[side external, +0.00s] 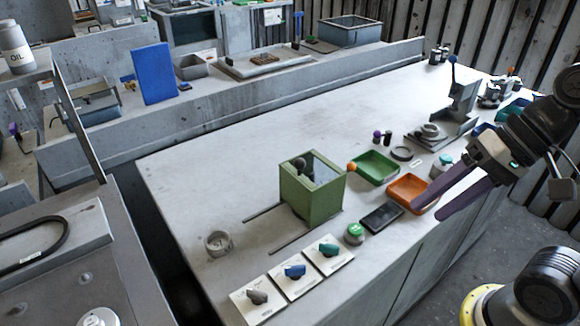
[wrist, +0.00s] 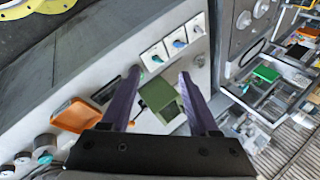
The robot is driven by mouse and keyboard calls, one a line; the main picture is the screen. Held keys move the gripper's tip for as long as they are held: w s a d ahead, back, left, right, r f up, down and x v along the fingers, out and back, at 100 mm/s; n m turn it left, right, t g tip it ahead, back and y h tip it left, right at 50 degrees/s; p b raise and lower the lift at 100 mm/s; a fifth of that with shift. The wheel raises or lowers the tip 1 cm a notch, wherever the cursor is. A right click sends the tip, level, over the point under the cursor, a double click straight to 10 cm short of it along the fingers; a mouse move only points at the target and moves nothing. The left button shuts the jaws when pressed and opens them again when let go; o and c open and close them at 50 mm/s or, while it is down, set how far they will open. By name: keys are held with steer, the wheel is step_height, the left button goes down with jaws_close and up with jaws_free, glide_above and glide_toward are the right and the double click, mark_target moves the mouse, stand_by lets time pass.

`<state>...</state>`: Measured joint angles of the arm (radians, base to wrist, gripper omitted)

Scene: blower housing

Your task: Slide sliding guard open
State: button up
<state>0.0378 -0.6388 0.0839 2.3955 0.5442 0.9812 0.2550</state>
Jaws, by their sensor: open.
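The sliding guard seems to be the green box (side external: 313,199), which has a dark clear-looking panel and a dark round knob (side external: 300,164) on top. It stands upright at the right end of two thin dark rails (side external: 275,238) on the bench. In the wrist view the green box (wrist: 160,97) appears between my fingers, at a distance. My gripper (side external: 428,209) has purple fingers, open and empty, above the bench's right side, well apart from the box. Its fingertips also show in the wrist view (wrist: 158,75).
Right of the box are a green tray (side external: 376,167), an orange tray (side external: 411,193), a black flat device (side external: 382,217) and a green button (side external: 354,233). Several knob panels (side external: 293,279) line the front edge. A grey ring-shaped part (side external: 218,243) lies by the rails' left end.

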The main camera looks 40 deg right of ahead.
steer(key=w+a+r+m+y, duration=0.1)
steer(key=w+a+m+y, duration=0.2)
steer(key=w+a+m, duration=0.15)
steer(key=m+t+y, duration=0.3)
steer(key=m+t, duration=0.1)
steer(key=m, duration=0.9)
glide_above(312, 181)
steer(key=s+d, duration=0.3)
steer(key=d, duration=0.4)
step_height(312, 181, down, 5)
steer(key=x, duration=1.3)
steer(key=shift+w, duration=0.2)
steer(key=shift+a+f, duration=0.1)
steer(key=shift+f, duration=0.05)
jaws_close()
